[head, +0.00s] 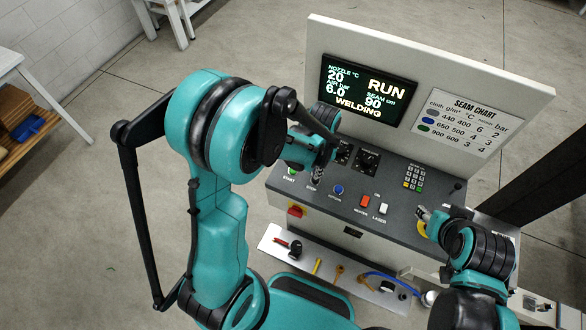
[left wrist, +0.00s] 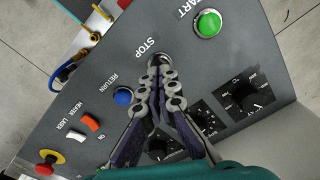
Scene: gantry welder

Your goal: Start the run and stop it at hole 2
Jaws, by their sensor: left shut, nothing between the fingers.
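The control panel (head: 340,205) has a display (head: 362,90) that reads RUN, WELDING, nozzle 20, air 6.0 and seam 90. The green START button (left wrist: 207,25) shows clear of the fingers in the left wrist view and also in the head view (head: 292,171). My left gripper (head: 316,182) is shut and empty, its tips at the STOP position. In the left wrist view its fingertips (left wrist: 160,68) cover most of the STOP button; I cannot tell whether they touch it. My right gripper (head: 424,212) is over the panel's right part, its fingers too small to judge. No numbered holes are readable.
Beside STOP are the blue RETURN button (left wrist: 123,96), the heater and laser switches (left wrist: 86,128) and a red emergency stop (left wrist: 48,161). Black dials (left wrist: 246,97) lie close to my left fingers. A seam chart (head: 467,120) and keypad (head: 413,177) are at the right.

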